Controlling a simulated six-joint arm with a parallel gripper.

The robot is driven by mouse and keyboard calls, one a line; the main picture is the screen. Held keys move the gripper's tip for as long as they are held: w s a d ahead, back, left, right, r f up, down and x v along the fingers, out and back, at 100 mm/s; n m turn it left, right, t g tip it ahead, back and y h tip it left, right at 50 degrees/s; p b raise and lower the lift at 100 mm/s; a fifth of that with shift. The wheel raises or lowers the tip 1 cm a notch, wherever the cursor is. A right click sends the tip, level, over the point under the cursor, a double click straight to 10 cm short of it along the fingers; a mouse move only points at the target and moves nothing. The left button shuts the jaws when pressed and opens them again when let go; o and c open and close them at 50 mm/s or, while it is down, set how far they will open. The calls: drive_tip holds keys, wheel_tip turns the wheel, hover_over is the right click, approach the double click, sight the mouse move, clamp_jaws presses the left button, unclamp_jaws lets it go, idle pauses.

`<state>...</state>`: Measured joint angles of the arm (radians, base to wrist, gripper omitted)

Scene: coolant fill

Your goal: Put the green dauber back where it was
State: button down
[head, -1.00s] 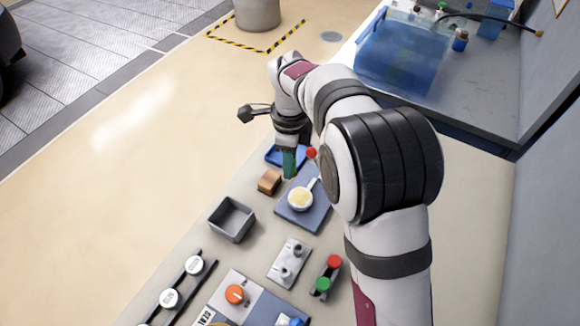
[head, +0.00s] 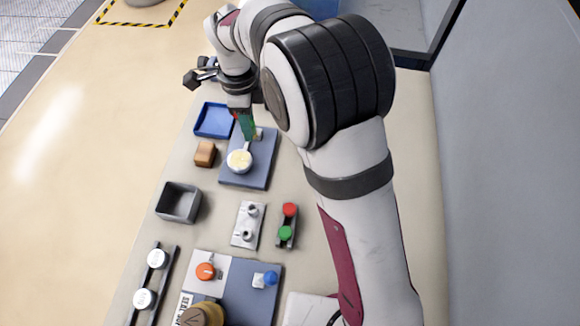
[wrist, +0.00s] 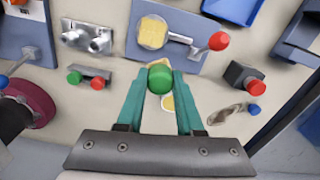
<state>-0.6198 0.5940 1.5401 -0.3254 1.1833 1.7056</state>
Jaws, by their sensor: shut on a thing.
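In the wrist view the green dauber (wrist: 160,78) shows as a round green top between the teal fingertips of my gripper (wrist: 160,84). My gripper is shut on it. A pale yellow part shows just below the green top, partly hidden by it and the fingers. In the head view my gripper (head: 248,136) points down near the far end of a slate-blue plate (head: 263,170). The dauber cannot be made out clearly there. Its height over the surface is hard to tell.
A round cream pan (head: 239,161) with a red-knobbed handle (wrist: 218,40) is on the plate. Nearby are an empty blue tray (head: 198,122), a brown block (head: 205,154), a grey bin (head: 178,203), a red-and-green button box (head: 287,226) and a dark block with a red knob (wrist: 245,78).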

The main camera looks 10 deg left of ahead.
drive_tip(key=s+d+f+m, duration=0.1)
drive_tip(key=d+m, duration=0.3)
drive_tip(key=d, duration=0.7)
drive_tip(key=s+d+f+m, duration=0.1)
drive_tip(key=s+d+m, duration=0.15)
drive_tip(key=d, duration=0.85)
drive_tip(key=shift+m, duration=0.25)
drive_tip(key=a+f, duration=0.2)
drive_tip(key=a, duration=0.1)
drive_tip(key=w+a+f, duration=0.1)
drive_tip(key=a+f, duration=0.1)
drive_tip(key=a, duration=0.2)
drive_tip(key=w+a+f, duration=0.1)
drive_tip(key=a+f, duration=0.1)
drive_tip(key=a, duration=0.1)
drive_tip(key=shift+w+a+f, duration=0.2)
drive_tip(key=shift+a+f, duration=0.05)
drive_tip(key=shift+f, duration=0.05)
drive_tip(key=shift+a+f, duration=0.2)
drive_tip(key=shift+f, duration=1.95)
drive_tip(key=shift+f, duration=0.1)
drive_tip(key=c, duration=0.5)
unclamp_jaws()
drive_tip(key=shift+c, duration=0.2)
